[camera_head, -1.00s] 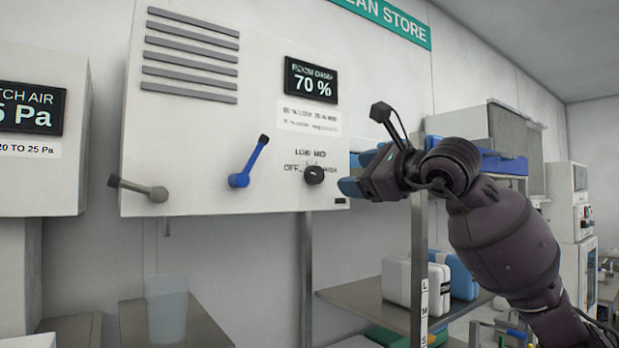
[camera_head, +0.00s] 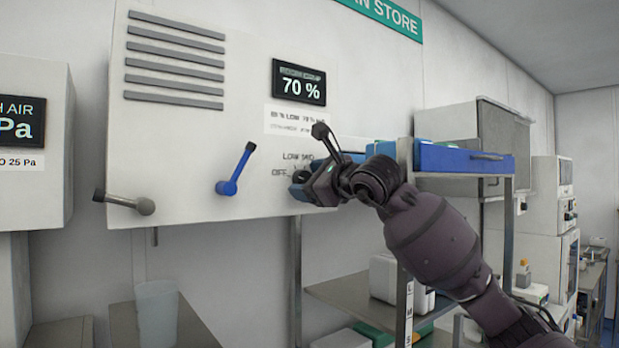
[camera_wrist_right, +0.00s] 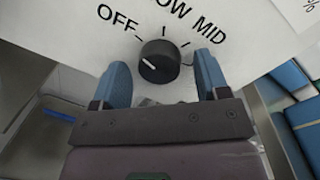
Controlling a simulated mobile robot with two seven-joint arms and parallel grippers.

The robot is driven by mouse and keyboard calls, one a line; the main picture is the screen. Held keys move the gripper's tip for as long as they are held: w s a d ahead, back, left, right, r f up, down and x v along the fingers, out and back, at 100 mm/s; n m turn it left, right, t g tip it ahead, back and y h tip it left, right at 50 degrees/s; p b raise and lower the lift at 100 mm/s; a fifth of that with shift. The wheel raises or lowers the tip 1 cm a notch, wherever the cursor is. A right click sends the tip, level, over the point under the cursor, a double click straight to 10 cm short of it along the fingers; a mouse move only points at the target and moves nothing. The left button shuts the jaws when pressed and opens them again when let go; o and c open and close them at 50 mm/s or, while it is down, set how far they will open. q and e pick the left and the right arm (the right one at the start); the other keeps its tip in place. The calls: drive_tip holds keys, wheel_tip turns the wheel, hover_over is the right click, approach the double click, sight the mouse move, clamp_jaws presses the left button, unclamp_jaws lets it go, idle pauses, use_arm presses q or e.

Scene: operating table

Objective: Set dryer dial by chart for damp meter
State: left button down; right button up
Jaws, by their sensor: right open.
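The dryer (camera_head: 175,150) is a white wall panel with a damp meter (camera_head: 299,83) reading 70 %. The chart (camera_head: 296,121) under the meter is small and blurred, with "LOW" and "70 %" partly legible. The black dial (camera_wrist_right: 159,62) shows in the right wrist view, its white mark pointing left, on the OFF side, below the OFF, LOW and MID lettering. My right gripper (camera_head: 297,188) is at the dial and mostly hides it in the head view. In the wrist view its blue fingers (camera_wrist_right: 160,70) are open, one on each side of the dial; contact is unclear.
A blue lever (camera_head: 236,169) and a grey lever (camera_head: 125,201) stick out of the panel left of the dial. A clear container (camera_head: 157,312) stands on a lower surface.

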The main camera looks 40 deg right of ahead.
drive_tip(key=c, duration=0.9)
